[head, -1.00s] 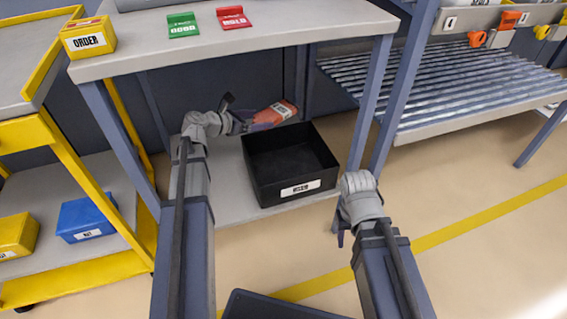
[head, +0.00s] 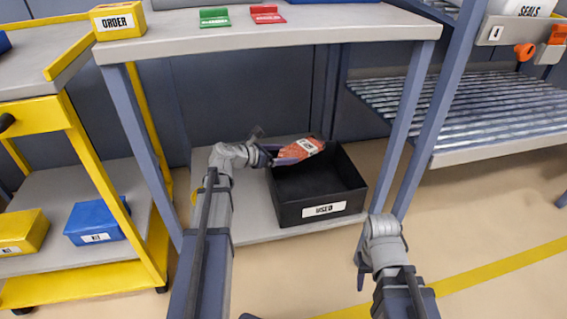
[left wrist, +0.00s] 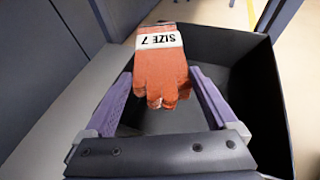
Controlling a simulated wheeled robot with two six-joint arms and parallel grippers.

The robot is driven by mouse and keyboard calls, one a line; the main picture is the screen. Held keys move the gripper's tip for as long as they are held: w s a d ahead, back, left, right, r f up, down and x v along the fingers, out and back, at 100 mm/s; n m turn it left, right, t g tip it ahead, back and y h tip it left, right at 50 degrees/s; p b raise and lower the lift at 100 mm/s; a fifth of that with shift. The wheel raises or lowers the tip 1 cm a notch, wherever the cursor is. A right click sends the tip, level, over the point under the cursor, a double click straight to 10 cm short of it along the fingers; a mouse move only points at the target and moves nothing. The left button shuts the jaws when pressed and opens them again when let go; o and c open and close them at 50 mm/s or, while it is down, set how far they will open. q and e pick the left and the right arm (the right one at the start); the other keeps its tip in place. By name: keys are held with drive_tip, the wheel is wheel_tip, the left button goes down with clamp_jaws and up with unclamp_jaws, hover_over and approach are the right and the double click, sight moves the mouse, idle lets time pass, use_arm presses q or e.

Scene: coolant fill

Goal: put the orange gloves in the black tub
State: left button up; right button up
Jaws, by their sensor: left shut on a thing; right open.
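The orange gloves (head: 296,151) have a white band reading "SIZE 7" in the left wrist view (left wrist: 160,75). My left gripper (head: 270,157) is shut on them, its purple fingers on either side in the left wrist view (left wrist: 160,100). The gloves are over the back left part of the black tub (head: 322,210), across its back rim in the head view. The tub's dark inside shows below them in the left wrist view (left wrist: 268,95), and looks empty where visible. My right gripper (head: 361,278) is open and empty right of the tub, mostly hidden behind its wrist.
The tub stands on the low grey shelf (head: 245,225) under a workbench (head: 250,38) with blue legs. A yellow cart (head: 90,285) with blue and yellow bins is on the left. A roller rack (head: 470,115) is on the right. Floor is clear in front.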

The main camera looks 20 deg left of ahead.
use_arm(q)
drive_tip(key=shift+f, duration=0.75)
use_arm(e)
drive_tip(key=shift+f, duration=0.7)
use_arm(q)
drive_tip(key=shift+f+b, duration=0.35)
drive_tip(key=shift+b, duration=0.2)
drive_tip(key=o, duration=1)
drive_tip(key=shift+r, duration=0.1)
use_arm(e)
drive_tip(key=shift+f, duration=0.3)
use_arm(q)
drive_tip(key=shift+r+p, duration=0.25)
drive_tip(key=shift+p, duration=0.1)
drive_tip(key=p+v, duration=0.2)
drive_tip(key=v, duration=0.5)
drive_tip(key=shift+s+a+p, duration=0.15)
drive_tip(key=shift+s+p, duration=0.05)
drive_tip(key=shift+p, duration=0.2)
use_arm(e)
wheel_tip(320, 180, up, 4)
drive_tip(key=shift+f, duration=0.25)
